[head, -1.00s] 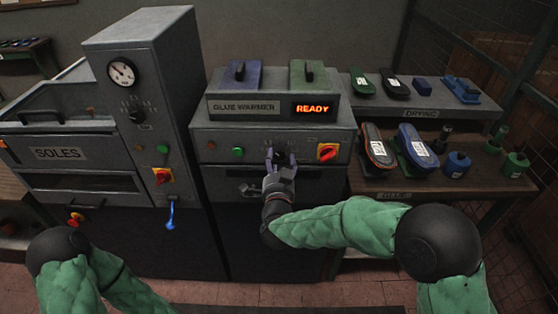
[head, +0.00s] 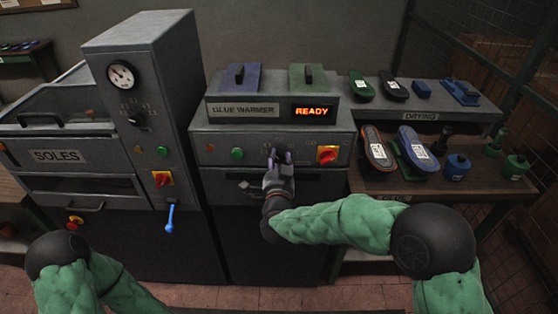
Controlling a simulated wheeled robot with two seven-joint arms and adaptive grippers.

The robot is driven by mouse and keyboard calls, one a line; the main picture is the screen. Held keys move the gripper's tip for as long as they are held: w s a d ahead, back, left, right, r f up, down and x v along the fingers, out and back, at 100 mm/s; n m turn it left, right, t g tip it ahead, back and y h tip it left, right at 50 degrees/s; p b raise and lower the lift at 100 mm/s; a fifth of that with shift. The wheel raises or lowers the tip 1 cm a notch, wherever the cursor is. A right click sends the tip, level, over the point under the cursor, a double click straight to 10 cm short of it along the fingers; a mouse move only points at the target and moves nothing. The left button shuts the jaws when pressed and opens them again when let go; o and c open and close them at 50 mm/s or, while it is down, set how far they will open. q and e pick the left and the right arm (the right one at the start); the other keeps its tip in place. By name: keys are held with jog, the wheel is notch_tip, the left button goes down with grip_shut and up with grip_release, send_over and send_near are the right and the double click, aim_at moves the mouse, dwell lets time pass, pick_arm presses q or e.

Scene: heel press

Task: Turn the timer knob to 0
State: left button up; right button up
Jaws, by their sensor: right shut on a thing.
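The glue warmer (head: 230,178) stands in the middle, with a front panel of controls. My right gripper (head: 280,154) is at this panel, between a green button and a red-and-yellow switch. Its fingers are shut on a small dark knob there, which I take to be the timer knob. The fingers hide most of the knob and its markings, so I cannot read where it points. My left arm shows at the lower left, but its gripper is out of view.
A red-and-yellow switch (head: 327,155) is close to the right of my gripper, and a green button (head: 237,154) is to its left. The soles machine (head: 118,60) stands at left with its own dial knob. A rack (head: 400,110) of shoes is at right.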

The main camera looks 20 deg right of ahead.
jog(key=shift+n, duration=0.4)
jog(key=n+p, duration=0.2)
jog(key=n, duration=0.2)
jog(key=shift+p, duration=0.3)
jog(key=shift+f+n+p, duration=0.15)
jog(key=shift+n+p, duration=0.45)
jog(key=shift+n, duration=1)
jog(key=shift+f, duration=0.1)
jog(key=o, duration=1.1)
jog(key=shift+o, duration=0.2)
jog(key=shift+s, duration=0.1)
jog(key=shift+s+a+r, duration=0.15)
jog(key=shift+s+r, duration=0.05)
jog(key=shift+s, duration=0.15)
jog(key=v, duration=1.1)
